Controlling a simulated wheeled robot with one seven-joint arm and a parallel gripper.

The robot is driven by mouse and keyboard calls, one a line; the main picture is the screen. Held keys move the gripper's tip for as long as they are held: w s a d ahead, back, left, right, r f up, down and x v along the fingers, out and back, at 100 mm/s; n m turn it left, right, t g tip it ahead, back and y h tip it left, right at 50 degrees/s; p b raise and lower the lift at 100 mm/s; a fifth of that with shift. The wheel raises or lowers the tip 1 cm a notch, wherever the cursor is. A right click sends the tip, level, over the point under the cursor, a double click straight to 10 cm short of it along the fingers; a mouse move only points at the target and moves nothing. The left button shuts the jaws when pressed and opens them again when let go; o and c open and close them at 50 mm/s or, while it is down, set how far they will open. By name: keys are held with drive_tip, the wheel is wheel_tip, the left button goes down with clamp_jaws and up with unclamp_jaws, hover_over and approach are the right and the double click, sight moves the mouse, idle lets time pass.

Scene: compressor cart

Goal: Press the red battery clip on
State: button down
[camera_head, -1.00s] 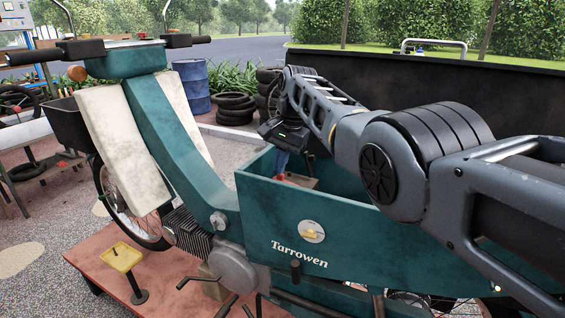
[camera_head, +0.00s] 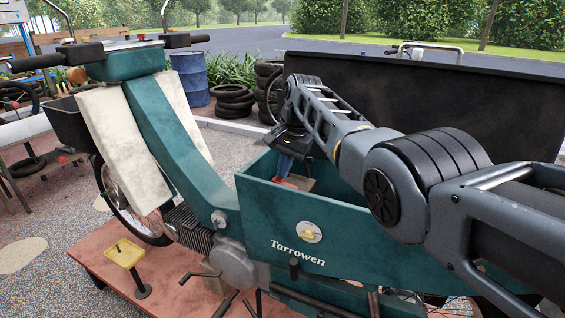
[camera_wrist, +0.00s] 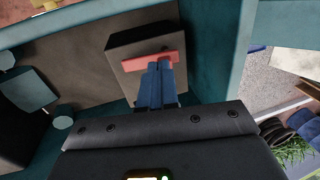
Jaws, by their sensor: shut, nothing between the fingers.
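The red battery clip (camera_wrist: 140,62) is a flat red bar lying across the top of a dark brown battery block (camera_wrist: 124,44) in the wrist view. The block stands inside the teal box of the cart (camera_head: 350,216). My gripper (camera_wrist: 160,64) has its blue fingers shut together, with nothing between them. Their tips overlap the middle of the clip in the wrist view; I cannot tell whether they touch it. In the head view the gripper (camera_head: 284,176) reaches down inside the box, where a little red of the clip shows, partly hidden by the front wall.
The teal box walls (camera_wrist: 240,50) close in around the gripper. A teal part with round ends (camera_wrist: 28,91) is at the left in the wrist view. A dark panel (camera_head: 400,85) stands behind the box. The cart's frame and handlebars are at the left.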

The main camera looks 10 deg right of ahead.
sight(284, 183)
idle(0.3)
drive_tip(key=shift+d, duration=0.1)
drive_tip(key=shift+r+p, duration=0.3)
drive_tip(key=shift+p, duration=0.1)
drive_tip(key=w+a+v, duration=0.1)
drive_tip(key=a+v, duration=0.1)
drive_tip(key=v, duration=1.1)
drive_tip(key=shift+w+a+r+b, duration=0.2)
drive_tip(key=shift+w+r+b, duration=0.05)
drive_tip(key=shift+b, duration=0.15)
